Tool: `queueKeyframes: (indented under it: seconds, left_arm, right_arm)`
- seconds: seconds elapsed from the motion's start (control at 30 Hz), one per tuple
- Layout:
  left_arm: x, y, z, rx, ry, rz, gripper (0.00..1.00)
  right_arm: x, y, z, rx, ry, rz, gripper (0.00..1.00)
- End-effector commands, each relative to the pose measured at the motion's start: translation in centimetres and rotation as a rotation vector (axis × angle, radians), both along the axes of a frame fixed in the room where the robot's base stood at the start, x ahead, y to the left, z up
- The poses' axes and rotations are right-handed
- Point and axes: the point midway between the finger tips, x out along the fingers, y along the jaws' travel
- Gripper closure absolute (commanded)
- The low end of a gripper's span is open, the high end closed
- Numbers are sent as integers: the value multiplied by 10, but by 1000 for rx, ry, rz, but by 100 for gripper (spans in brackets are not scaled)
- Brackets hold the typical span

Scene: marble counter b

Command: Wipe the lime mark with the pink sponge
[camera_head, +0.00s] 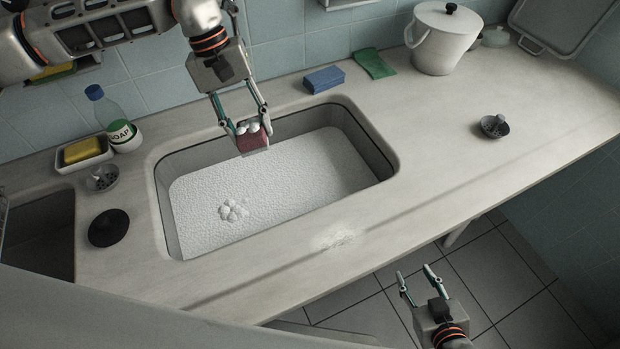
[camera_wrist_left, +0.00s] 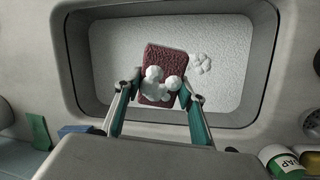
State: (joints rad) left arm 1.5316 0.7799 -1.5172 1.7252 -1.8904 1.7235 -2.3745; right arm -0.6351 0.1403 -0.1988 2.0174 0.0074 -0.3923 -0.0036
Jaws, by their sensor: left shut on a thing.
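My left gripper (camera_head: 247,129) is shut on the pink sponge (camera_head: 252,141) and holds it over the back part of the foam-filled sink. In the left wrist view the sponge (camera_wrist_left: 165,62) is dark pink with white suds on it, between the fingers (camera_wrist_left: 159,100). The lime mark (camera_head: 336,238) is a pale, rough whitish patch on the counter's front strip, just in front of the sink. The sponge is well apart from it. My right gripper (camera_head: 420,283) is open and empty, in front of the counter's edge over the floor.
The sink (camera_head: 390,160) holds white foam. A blue sponge (camera_head: 324,79) and green cloth (camera_head: 374,64) lie behind it. A soap bottle (camera_head: 122,132) and a dish with a yellow sponge (camera_head: 84,152) stand left. A white pot (camera_head: 440,40) stands back right. The right counter is mostly clear.

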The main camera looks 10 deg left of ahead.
Motion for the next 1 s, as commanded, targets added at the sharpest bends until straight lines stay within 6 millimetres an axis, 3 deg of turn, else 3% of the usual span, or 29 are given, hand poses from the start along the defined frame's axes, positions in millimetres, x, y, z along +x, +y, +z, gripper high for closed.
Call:
queueKeyframes:
  seconds: [0.37,0.73,0.87,1.0]
  left_arm:
    - [0,0,0,0,0,0,78]
    - [-1,-1,1,1,-1,-2,78]
    - [-8,-10,3,12,-7,-10,78]
    - [-28,-29,10,43,-23,-25,78]
  right_arm:
    - [9,1,8,1,-20,1,60]
    - [6,1,6,1,-14,1,60]
    - [4,1,2,1,-8,1,60]
    - [0,1,-5,2,1,1,60]
